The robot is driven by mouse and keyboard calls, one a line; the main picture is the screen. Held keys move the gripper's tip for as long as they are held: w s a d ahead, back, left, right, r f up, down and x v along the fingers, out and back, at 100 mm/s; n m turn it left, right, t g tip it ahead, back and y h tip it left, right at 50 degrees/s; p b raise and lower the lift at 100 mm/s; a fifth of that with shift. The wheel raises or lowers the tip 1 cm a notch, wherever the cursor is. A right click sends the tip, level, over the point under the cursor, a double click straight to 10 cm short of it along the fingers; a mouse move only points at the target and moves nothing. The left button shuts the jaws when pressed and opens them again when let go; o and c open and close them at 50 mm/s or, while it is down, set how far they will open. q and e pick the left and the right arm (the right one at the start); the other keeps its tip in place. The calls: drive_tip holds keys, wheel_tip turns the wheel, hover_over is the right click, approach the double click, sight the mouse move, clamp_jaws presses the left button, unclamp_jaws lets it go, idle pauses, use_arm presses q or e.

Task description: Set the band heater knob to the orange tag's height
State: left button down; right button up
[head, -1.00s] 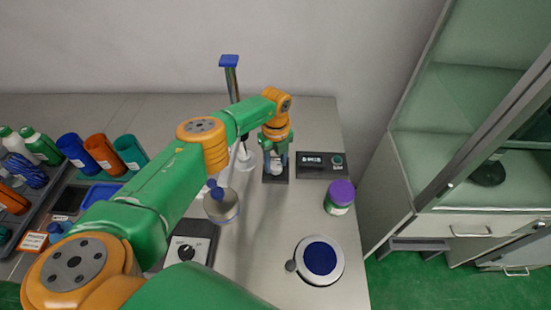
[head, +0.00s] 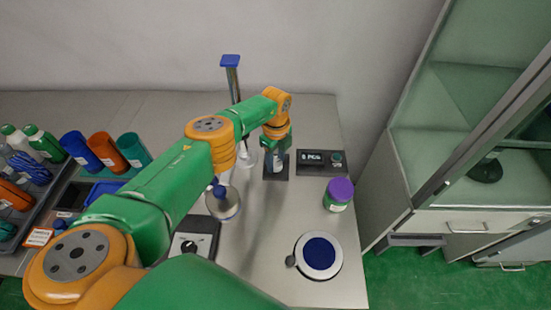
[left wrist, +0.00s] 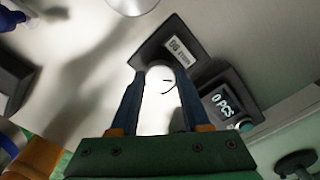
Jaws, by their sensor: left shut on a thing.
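An orange-edged tag (head: 39,237) lies at the left front of the table in the head view; its writing is too small to read. A box with a black dial knob (head: 189,246), which appears to be the heater control, stands near the front, partly hidden by my left arm. My left gripper (head: 277,150) is at the back right, far from both. It is shut on a white rounded piece (left wrist: 160,98), seen between its fingers in the left wrist view, over a dark labelled base (left wrist: 175,45). My right gripper is not in view.
A counter display (head: 312,158) reading about "0 PCS" stands right of the dark base. A purple-lidded jar (head: 339,194) and a round blue-topped device (head: 319,256) stand on the right. A blue-topped post (head: 231,75) rises behind my arm.

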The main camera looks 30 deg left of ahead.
sight(276, 163)
use_arm(q)
drive_tip(key=shift+s+f, duration=0.1)
drive_tip(key=shift+f, duration=0.05)
drive_tip(key=shift+c, duration=1.9)
unclamp_jaws()
drive_tip(key=shift+d, duration=0.1)
wheel_tip(276, 163, up, 4)
drive_tip(key=shift+f+p, duration=0.25)
drive_tip(key=shift+p, duration=0.75)
wheel_tip(276, 163, up, 4)
drive_tip(key=shift+f, duration=0.1)
